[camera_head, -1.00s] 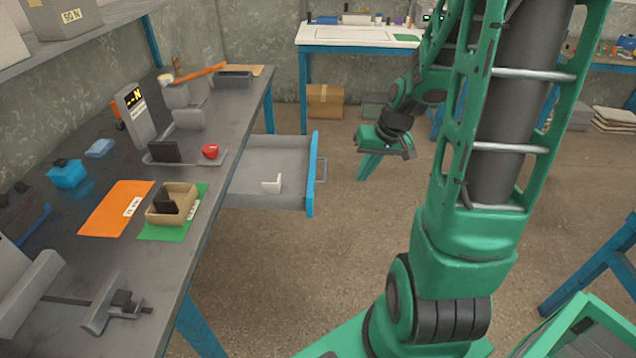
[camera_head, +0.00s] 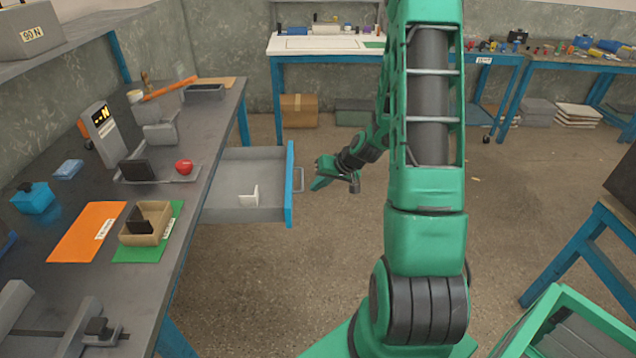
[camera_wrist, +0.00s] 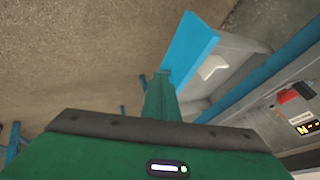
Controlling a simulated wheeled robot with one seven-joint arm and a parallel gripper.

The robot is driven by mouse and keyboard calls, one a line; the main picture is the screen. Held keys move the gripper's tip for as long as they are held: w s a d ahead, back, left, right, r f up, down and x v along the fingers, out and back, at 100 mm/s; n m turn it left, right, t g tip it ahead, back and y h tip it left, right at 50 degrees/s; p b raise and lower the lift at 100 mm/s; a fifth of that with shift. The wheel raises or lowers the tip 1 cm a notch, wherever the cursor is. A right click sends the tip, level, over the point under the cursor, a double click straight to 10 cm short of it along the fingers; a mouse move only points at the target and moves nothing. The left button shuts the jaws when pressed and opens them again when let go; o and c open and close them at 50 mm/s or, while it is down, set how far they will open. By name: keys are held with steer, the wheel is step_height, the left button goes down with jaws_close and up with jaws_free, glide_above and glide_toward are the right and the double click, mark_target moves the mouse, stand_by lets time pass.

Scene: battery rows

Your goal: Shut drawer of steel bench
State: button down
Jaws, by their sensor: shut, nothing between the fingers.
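The drawer (camera_head: 240,213) of the steel bench (camera_head: 200,150) stands pulled out to the right from under the bench top. It has grey walls and a blue front (camera_head: 290,185) with a handle (camera_head: 299,180) on its outer face. A small white angled piece (camera_head: 249,196) lies inside it. My gripper (camera_head: 318,184) is just right of the handle in the head view; I cannot tell whether it touches. In the wrist view the green fingers (camera_wrist: 160,95) are together and empty, their tips close to the blue drawer front (camera_wrist: 190,48).
The bench top holds a red round object (camera_head: 184,167), a tan box (camera_head: 146,222), an orange sheet (camera_head: 86,232) and a force gauge (camera_head: 103,133). A green-framed crate (camera_head: 570,320) stands at lower right. Open floor lies right of the drawer.

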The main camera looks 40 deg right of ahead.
steer(key=w+a+f, duration=0.3)
steer(key=w+a, duration=0.1)
steer(key=w, duration=0.1)
steer(key=shift+f, duration=0.3)
